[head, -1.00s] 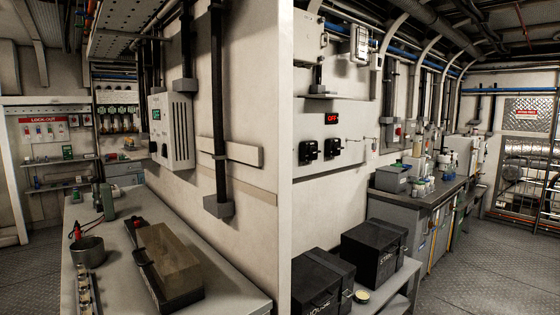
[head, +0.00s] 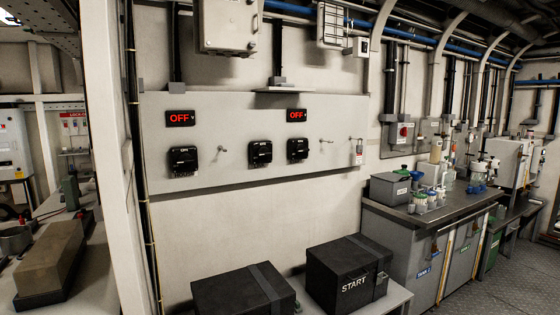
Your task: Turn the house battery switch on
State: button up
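A pale panel (head: 225,130) on the wall carries three black switches: a left switch (head: 183,160), a middle switch (head: 260,152) and a right switch (head: 297,149). A left red OFF display (head: 180,118) sits above the left switch, and a right red OFF display (head: 296,115) sits above the right switch. The small markings on the switches are too small to read, so I cannot tell which is the house battery switch. My gripper is not in view.
Two black battery boxes stand on a low bench below the panel: a left box (head: 240,292) and a right box (head: 348,268) marked START. A workbench (head: 400,215) with containers stands at right. A white post (head: 125,150) rises at left.

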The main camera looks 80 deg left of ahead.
aim_at(184, 160)
jog(key=z, duration=0.05)
jog(key=i, duration=0.15)
jog(key=u, duration=1.6)
jog(key=i, duration=1.75)
jog(key=u, duration=3.15)
